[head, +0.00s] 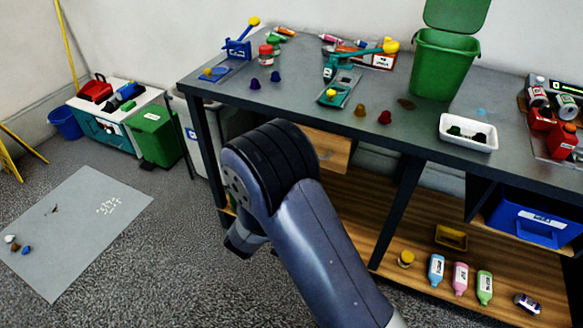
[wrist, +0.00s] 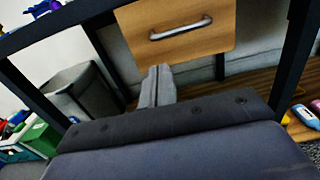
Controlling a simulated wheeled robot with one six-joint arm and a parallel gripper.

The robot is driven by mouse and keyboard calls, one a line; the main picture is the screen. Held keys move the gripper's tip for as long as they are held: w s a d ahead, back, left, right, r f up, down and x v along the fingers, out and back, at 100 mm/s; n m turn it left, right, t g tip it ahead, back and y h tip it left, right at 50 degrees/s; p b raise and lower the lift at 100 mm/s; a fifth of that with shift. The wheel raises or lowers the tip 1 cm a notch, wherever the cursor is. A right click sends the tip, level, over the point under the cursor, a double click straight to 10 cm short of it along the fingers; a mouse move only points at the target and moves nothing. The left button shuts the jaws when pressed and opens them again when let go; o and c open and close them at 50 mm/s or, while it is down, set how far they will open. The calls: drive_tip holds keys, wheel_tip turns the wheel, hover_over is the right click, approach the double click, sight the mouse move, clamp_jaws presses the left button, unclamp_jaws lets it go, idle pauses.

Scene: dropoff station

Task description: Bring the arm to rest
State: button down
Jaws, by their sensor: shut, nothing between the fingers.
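My gripper (wrist: 158,86) shows in the wrist view as two grey fingers pressed together, with nothing between them. It points towards the wooden drawer (wrist: 185,40) with a metal handle, under the workbench. How far it is from the drawer I cannot tell. In the head view my arm (head: 310,235) rises from the bottom and bends in front of the workbench (head: 300,105). The fingers cannot be made out in that view.
The bench top holds a green bin (head: 443,65), a white tray (head: 468,133) and small coloured items. A grey bin (wrist: 85,100) stands left of the drawer. A grey mat (head: 75,225) lies on open floor at left.

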drive_tip(key=shift+v, duration=2.05)
drive_tip(key=shift+w, duration=0.1)
